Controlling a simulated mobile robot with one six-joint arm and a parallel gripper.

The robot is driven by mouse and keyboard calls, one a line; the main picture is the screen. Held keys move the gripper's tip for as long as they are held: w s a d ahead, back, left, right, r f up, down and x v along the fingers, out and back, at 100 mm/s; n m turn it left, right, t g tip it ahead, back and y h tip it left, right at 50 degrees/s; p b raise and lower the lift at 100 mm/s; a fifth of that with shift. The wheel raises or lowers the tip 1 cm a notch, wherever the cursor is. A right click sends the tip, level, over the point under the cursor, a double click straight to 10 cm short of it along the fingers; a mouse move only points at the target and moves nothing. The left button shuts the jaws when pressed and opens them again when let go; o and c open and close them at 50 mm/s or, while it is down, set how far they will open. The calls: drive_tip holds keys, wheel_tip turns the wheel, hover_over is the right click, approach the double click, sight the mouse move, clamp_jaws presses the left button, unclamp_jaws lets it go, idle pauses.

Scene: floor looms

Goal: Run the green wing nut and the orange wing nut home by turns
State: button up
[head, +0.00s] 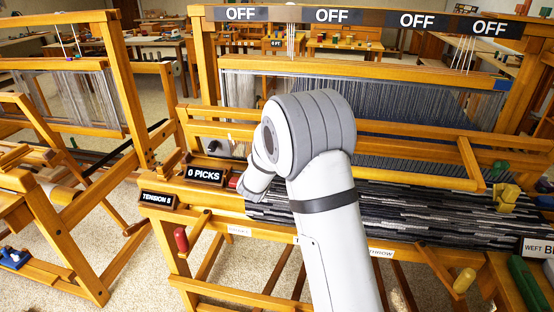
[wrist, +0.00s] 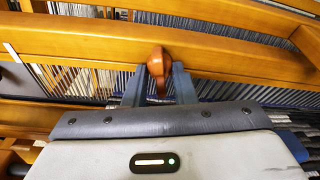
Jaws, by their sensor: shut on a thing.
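In the wrist view, my gripper (wrist: 158,84) has its two blue-grey fingers on either side of a rounded orange-brown piece, which looks like the orange wing nut (wrist: 158,60). It is shut on that piece, in front of a wooden loom beam. The piece's lower part is partly hidden between the fingers. In the head view, my arm hides the fingers and this piece. A small green piece (head: 498,167), possibly the green wing nut, sits at the right of the loom. It is too small to be sure.
The wooden loom beam (wrist: 230,56) runs close behind the fingers. A yellow piece (head: 505,197) rests on the right of the striped cloth (head: 420,212). A "0 PICKS" sign (head: 205,175) and a "TENSION 8" sign (head: 158,200) stand at left. Another loom (head: 70,130) is further left.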

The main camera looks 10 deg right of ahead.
drive_tip(key=m+b, duration=0.1)
drive_tip(key=b, duration=0.3)
drive_tip(key=m+y+b, duration=0.1)
drive_tip(key=m+b, duration=0.1)
drive_tip(key=b, duration=0.3)
drive_tip(key=f+m+t+y+b, duration=0.1)
drive_tip(key=b, duration=0.3)
drive_tip(key=shift+f, duration=0.1)
drive_tip(key=m+y+b, duration=0.1)
drive_tip(key=m+b, duration=0.1)
drive_tip(key=b, duration=0.7)
drive_tip(key=shift+d+m+t+b, duration=0.1)
drive_tip(key=shift+m+t+b, duration=0.2)
drive_tip(key=shift+m+b, duration=0.1)
drive_tip(key=m+y+b, duration=0.1)
drive_tip(key=m+b, duration=0.1)
drive_tip(key=b, duration=0.4)
drive_tip(key=shift+t+b, duration=0.4)
drive_tip(key=m+b, duration=0.1)
drive_tip(key=b, duration=0.1)
drive_tip(key=m+b, duration=0.1)
drive_tip(key=b, duration=0.1)
drive_tip(key=shift+r+t+y, duration=0.25)
drive_tip(key=shift+t+y, duration=0.05)
drive_tip(key=shift+t, duration=0.1)
drive_tip(key=shift+r+m+t+y, duration=0.2)
drive_tip(key=shift+m+t+y, duration=0.15)
drive_tip(key=shift+m, duration=1.25)
